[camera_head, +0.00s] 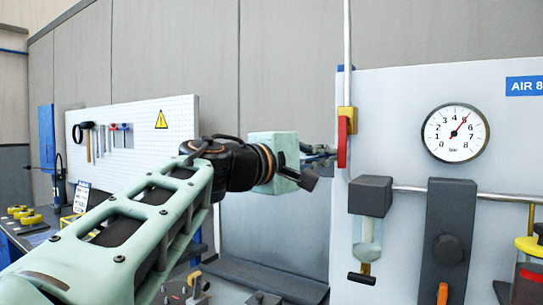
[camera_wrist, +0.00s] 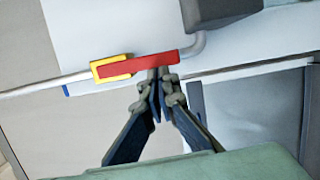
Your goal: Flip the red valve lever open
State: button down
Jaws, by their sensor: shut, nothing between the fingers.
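The red valve lever (camera_head: 342,142) hangs vertically along the pipe, below a yellow valve body (camera_head: 347,118) at the left edge of the white panel. In the wrist view the lever (camera_wrist: 150,64) lies along the pipe line, with the yellow body (camera_wrist: 110,68) at its left end. My gripper (camera_head: 334,153) is shut and empty, its tips beside the lever's lower part. In the wrist view my fingertips (camera_wrist: 158,72) meet the lever's lower edge near its right half. I cannot tell for sure whether they press on it.
The white panel (camera_head: 400,100) carries a round gauge (camera_head: 455,133), a grey filter unit (camera_head: 371,196) with a clear bowl, and a horizontal pipe (camera_head: 500,197). A pegboard with tools (camera_head: 180,115) stands at left.

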jog(key=shift+r, duration=0.1)
notch_tip(320, 180, up, 10)
dwell(0.5)
dwell(0.4)
